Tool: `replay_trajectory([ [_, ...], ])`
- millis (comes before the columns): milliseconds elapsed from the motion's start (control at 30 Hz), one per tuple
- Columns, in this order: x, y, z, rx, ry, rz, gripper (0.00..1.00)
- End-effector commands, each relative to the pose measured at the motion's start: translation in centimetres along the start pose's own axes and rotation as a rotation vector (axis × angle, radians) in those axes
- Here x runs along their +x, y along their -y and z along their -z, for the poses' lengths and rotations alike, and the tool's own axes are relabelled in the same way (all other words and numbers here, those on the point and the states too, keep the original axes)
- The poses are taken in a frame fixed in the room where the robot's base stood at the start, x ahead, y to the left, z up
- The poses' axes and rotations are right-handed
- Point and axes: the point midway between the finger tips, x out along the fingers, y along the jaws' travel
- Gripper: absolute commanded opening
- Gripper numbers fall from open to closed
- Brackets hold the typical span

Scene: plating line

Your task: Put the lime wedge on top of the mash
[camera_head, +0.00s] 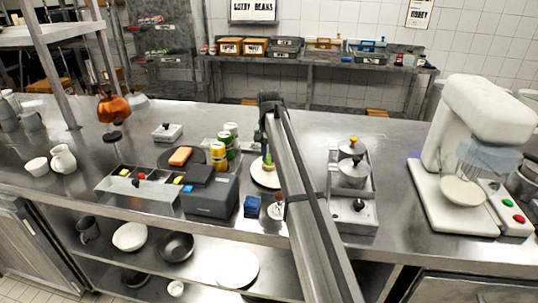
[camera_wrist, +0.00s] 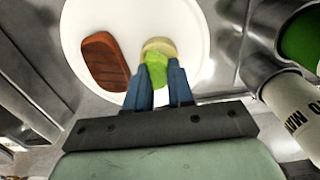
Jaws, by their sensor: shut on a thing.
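A white plate (camera_wrist: 88,25) fills the upper middle of the wrist view; part of it shows beside my arm in the head view (camera_head: 262,182). The pale yellow round mash (camera_wrist: 159,44) sits on the plate, with its near part covered by the lime wedge. The bright green lime wedge (camera_wrist: 156,69) is between the blue fingertips of my gripper (camera_wrist: 159,80), which is shut on it. The wedge overlaps the mash's near edge in the picture; I cannot tell whether they touch. A brown-red slab of food (camera_wrist: 104,61) lies on the plate left of the mash.
Several cans (camera_head: 220,152) stand left of the plate in the head view; a white one (camera_wrist: 292,105) is close on the right in the wrist view. A grey box (camera_head: 210,197) and a blue block (camera_head: 252,206) are nearby. A tray with pots (camera_head: 359,214) stands right of my arm.

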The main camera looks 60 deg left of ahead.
Motion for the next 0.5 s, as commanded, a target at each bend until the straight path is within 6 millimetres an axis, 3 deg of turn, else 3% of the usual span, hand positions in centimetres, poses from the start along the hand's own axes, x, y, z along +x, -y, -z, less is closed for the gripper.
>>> replay_trajectory([
  [367, 0.34, 0.00, 0.00, 0.000, 0.000, 0.000, 0.08],
  [400, 0.36, 0.00, 0.01, 0.000, 0.000, 0.000, 0.24],
  [500, 0.33, 0.00, 0.01, 0.000, 0.000, 0.000, 0.34],
])
